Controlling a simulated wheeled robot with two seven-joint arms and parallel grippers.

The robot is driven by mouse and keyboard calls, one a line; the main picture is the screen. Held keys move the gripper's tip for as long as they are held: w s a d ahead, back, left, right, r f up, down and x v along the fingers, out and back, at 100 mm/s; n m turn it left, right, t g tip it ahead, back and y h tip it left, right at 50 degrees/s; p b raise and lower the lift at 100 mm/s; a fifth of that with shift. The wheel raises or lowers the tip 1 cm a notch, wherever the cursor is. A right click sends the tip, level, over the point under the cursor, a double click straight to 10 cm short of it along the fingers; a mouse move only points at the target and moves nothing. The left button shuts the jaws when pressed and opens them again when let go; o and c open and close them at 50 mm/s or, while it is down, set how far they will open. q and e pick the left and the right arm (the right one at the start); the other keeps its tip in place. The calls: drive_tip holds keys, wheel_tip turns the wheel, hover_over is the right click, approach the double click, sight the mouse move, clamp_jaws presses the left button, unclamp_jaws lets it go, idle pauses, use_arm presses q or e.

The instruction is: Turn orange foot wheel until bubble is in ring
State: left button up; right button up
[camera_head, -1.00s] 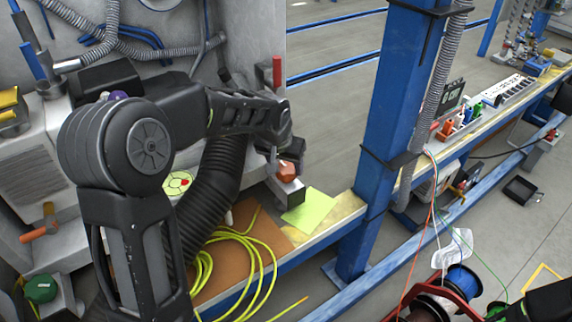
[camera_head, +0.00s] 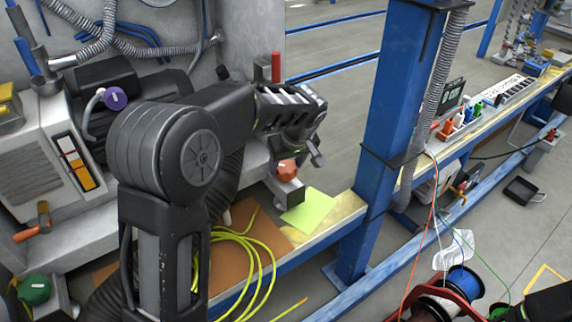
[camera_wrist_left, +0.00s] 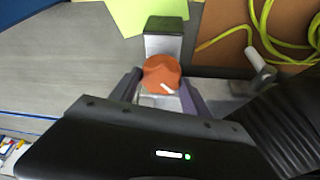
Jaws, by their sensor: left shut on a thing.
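The orange foot wheel (camera_head: 287,169) sits on a grey block at the bench edge. In the left wrist view the orange wheel (camera_wrist_left: 161,72), with a white mark on its lower right, lies between the fingers of my left gripper (camera_wrist_left: 158,90). My left gripper (camera_head: 302,156) is shut on the wheel, coming from above. The ring and bubble are hidden behind my left arm in the head view, so I cannot tell where the bubble is.
A green foot wheel (camera_head: 34,290) stands at the lower left and a purple knob (camera_head: 115,98) at the upper left. A yellow-green cable (camera_head: 245,255) lies coiled on the brown board. A lime sheet (camera_head: 309,211) lies beside the orange wheel. A blue post (camera_head: 388,120) stands to the right.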

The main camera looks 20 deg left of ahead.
use_arm(q)
drive_tip(key=n, duration=0.3)
drive_tip(key=shift+w+g+y, duration=0.1)
drive_tip(key=shift+g+y, duration=0.2)
drive_tip(key=shift+g, duration=0.1)
drive_tip(key=n+g+p, duration=0.1)
drive_tip(key=n+p, duration=0.1)
drive_tip(key=n, duration=0.1)
drive_tip(key=shift+r+n+y, duration=0.1)
drive_tip(key=shift+n+y, duration=0.2)
drive_tip(key=n+g+p, duration=0.1)
drive_tip(key=n+p, duration=0.1)
drive_tip(key=n+g+p, duration=0.1)
drive_tip(key=n+p, duration=0.1)
drive_tip(key=n, duration=0.1)
drive_tip(key=shift+w+g, duration=0.15)
drive_tip(key=shift+g, duration=0.15)
drive_tip(key=shift+n+g+h+p, duration=0.5)
drive_tip(key=shift+n+p, duration=0.65)
drive_tip(key=shift+n, duration=0.65)
drive_tip(key=o, duration=1.3)
drive_tip(key=shift+o, duration=0.2)
